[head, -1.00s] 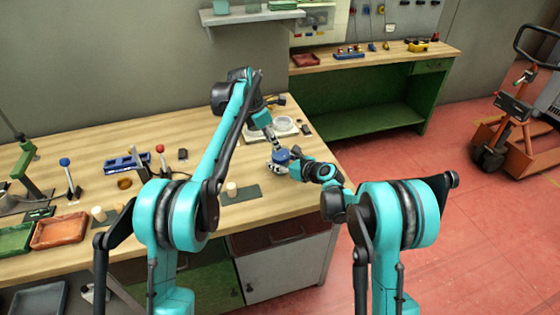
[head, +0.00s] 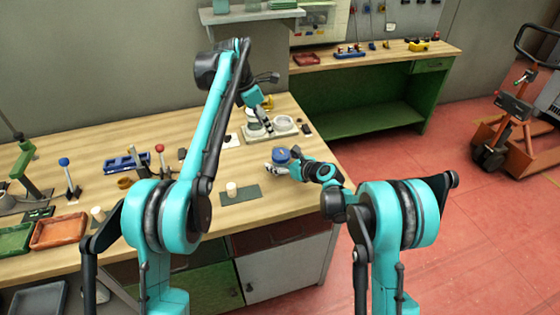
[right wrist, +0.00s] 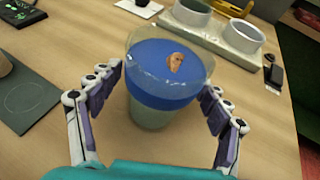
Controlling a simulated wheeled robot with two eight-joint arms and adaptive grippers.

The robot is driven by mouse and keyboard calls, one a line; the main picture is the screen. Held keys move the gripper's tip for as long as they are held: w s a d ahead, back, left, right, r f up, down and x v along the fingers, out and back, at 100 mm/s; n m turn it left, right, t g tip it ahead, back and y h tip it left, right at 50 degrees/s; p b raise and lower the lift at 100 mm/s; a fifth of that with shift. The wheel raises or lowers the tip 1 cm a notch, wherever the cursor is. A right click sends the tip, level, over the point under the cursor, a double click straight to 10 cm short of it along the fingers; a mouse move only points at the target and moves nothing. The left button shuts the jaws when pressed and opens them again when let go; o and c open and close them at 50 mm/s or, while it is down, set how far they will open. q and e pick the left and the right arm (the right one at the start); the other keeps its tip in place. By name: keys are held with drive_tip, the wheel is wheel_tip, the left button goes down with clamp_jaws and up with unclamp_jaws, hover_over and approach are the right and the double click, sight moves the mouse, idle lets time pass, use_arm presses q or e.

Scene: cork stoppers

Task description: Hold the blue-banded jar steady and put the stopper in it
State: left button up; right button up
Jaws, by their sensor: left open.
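The blue-banded jar (head: 281,158) stands on the bench near its right end. In the right wrist view the clear jar (right wrist: 165,98) is upright, with a blue band. A small irregular brown piece (right wrist: 175,62) shows within its rim; I cannot tell whether it is cork or how it sits. My right gripper (right wrist: 164,85) has a finger on each side of the jar, seemingly touching it. A pale cork stopper (head: 231,188) stands on the dark green mat (head: 248,193), left of the jar. My left gripper (head: 267,128) is open, behind and above the jar, near the tray.
A pale tray (head: 285,133) with round dishes lies behind the jar; it also shows in the right wrist view (right wrist: 222,38). Another cork (head: 98,213), a blue rack (head: 127,162) and orange and green bins are at left. Bare wood surrounds the mat.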

use_arm(q)
drive_tip(key=shift+r, duration=0.1)
use_arm(e)
drive_tip(key=shift+s, duration=0.1)
